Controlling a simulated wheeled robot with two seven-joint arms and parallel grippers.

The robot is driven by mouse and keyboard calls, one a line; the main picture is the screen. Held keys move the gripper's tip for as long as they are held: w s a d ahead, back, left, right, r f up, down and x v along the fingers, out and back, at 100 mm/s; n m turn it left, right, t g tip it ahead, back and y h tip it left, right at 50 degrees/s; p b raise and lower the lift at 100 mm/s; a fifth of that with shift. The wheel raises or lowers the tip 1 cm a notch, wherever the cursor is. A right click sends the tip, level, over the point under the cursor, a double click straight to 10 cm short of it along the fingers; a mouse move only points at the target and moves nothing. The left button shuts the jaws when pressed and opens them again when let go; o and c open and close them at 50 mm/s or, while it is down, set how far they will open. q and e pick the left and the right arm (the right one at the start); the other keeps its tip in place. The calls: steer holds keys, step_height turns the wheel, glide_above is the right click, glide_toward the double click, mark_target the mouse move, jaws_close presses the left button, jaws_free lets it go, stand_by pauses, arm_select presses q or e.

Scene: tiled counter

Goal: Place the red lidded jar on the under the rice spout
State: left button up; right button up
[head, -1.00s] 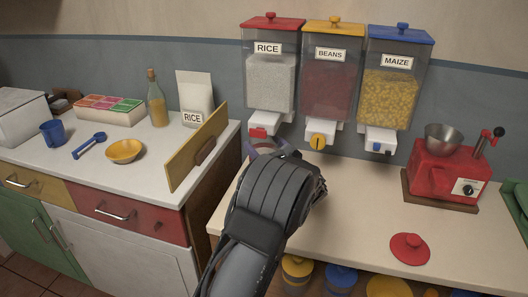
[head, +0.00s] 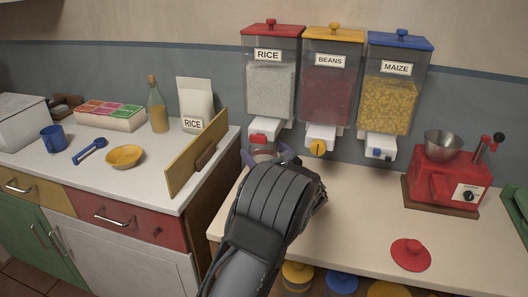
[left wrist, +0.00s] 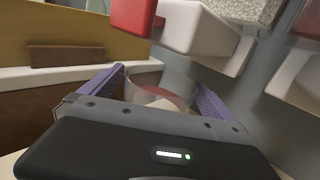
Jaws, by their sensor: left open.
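A clear, open-topped jar (left wrist: 160,92) stands between my left gripper's purple fingers in the left wrist view. In the head view only its upper part (head: 265,155) shows behind my wrist. My left gripper (head: 266,157) is open, with a finger on each side of the jar. The white rice spout (head: 266,127) with its red front is just above the jar; it also shows in the left wrist view (left wrist: 190,25). The red lid (head: 411,253) lies apart on the counter at the front right. The jar's base is mostly hidden. My right gripper is not in view.
The beans dispenser (head: 331,90) and maize dispenser (head: 388,95) hang to the right of the rice dispenser (head: 270,85). A red grinder (head: 445,178) stands at the right. A yellow board (head: 185,165) stands upright left of my gripper. The counter's middle is clear.

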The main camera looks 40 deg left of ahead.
arm_select(q)
steer(key=v, duration=1.2)
